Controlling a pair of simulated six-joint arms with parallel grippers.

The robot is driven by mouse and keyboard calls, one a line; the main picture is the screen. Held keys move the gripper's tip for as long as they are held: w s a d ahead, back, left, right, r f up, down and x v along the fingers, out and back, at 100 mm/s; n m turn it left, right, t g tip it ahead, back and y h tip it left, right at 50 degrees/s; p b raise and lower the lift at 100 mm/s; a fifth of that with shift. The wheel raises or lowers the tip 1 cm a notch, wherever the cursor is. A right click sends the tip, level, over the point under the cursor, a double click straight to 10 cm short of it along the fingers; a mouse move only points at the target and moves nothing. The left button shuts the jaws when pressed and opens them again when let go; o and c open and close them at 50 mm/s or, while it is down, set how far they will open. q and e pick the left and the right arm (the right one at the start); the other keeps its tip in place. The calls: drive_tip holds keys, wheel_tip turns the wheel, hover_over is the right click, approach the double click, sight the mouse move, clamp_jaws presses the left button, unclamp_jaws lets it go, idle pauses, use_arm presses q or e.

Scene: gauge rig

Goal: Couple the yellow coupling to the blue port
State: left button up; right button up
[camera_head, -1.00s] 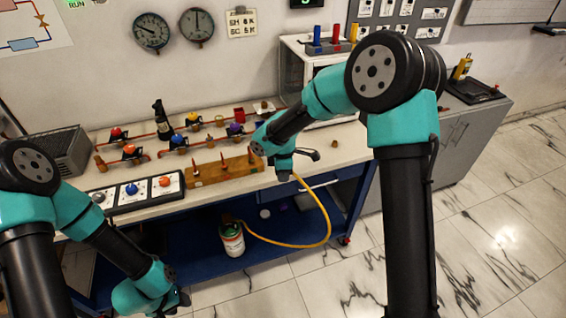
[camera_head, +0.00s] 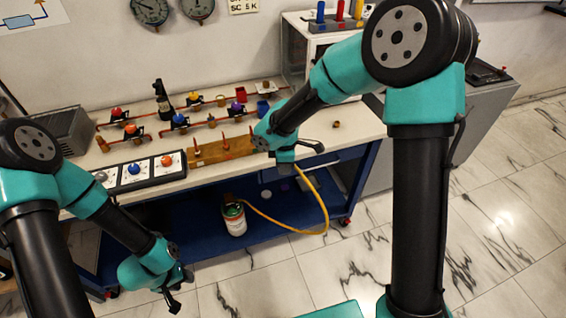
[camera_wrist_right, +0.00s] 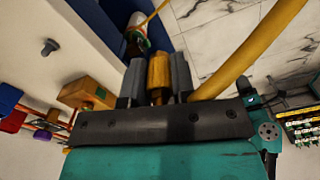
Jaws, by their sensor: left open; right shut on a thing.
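The yellow coupling (camera_wrist_right: 158,72) is between the fingers of my right gripper (camera_wrist_right: 159,62), which is shut on it. In the head view, the right hand is just in front of the right end of the wooden block (camera_head: 222,146), and the coupling is hidden. A blue upright cylinder (camera_head: 320,12) stands on the white cabinet; I cannot tell whether it is the blue port. In the right wrist view, a green fitting (camera_wrist_right: 100,92) shows on the block's end. My left gripper (camera_head: 181,289) is open and empty, low in front of the bench.
A yellow hose (camera_head: 322,208) loops from the right hand to a canister (camera_head: 234,218) on the blue lower shelf (camera_head: 180,228). Red pipes with coloured valves (camera_head: 180,120) and a button panel (camera_head: 138,170) occupy the bench. Free floor lies to the right.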

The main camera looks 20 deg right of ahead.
drive_tip(key=w+d+r+m, duration=0.3)
drive_tip(key=w+d+m, duration=0.2)
drive_tip(key=m, duration=1.4)
drive_tip(key=shift+w+d, duration=0.15)
drive_tip(key=shift+d, duration=0.05)
drive_tip(key=shift+a, duration=0.1)
